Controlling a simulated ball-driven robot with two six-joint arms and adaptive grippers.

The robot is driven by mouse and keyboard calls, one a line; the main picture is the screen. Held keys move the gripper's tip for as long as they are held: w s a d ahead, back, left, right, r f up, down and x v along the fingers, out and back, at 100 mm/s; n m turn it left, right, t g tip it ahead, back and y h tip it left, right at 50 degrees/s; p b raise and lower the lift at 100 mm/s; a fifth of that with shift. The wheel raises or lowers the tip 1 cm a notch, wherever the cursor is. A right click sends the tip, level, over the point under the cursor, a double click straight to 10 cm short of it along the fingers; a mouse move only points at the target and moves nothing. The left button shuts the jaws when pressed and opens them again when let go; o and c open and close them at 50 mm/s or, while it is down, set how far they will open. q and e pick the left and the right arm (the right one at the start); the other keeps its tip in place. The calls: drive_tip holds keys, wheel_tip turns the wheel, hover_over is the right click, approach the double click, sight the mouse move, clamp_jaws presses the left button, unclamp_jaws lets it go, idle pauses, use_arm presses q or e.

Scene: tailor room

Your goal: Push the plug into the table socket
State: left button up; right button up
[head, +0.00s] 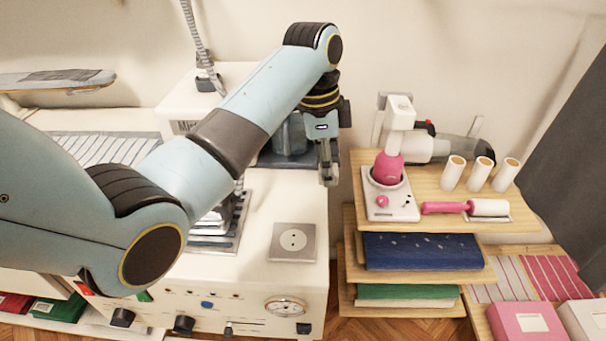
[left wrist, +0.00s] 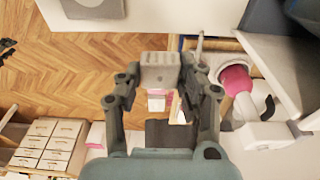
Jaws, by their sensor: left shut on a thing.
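The table socket (head: 293,241) is a square grey plate with a round white outlet, set in the white top of the machine table (head: 258,203). My left gripper (head: 328,172) hangs above and behind the socket, slightly to its right in the head view, and points down. In the left wrist view my left gripper (left wrist: 158,85) is shut on a light grey block with slots, which looks like the plug (left wrist: 160,69). The plug is clear of the socket. Its pins cannot be made out. My right gripper is in neither view.
A wooden shelf stand (head: 425,185) with a pink and white device (head: 391,170), a pink-handled roller (head: 488,208) and white spools (head: 481,170) stands to the right. The table top around the socket is clear. A gauge (head: 285,307) and knobs line the table's front.

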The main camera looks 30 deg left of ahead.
use_arm(q)
drive_tip(key=d+r, duration=0.2)
drive_tip(key=d, duration=0.1)
drive_tip(key=d+r, duration=0.1)
drive_tip(key=d, duration=0.1)
drive_tip(key=shift+w, duration=0.35)
drive_tip(key=shift+b, duration=0.3)
wheel_tip(320, 180, down, 12)
drive_tip(key=b, duration=1.1)
drive_tip(key=shift+s+f+b, duration=0.15)
drive_tip(key=shift+f+b, duration=0.1)
drive_tip(key=shift+b, duration=0.1)
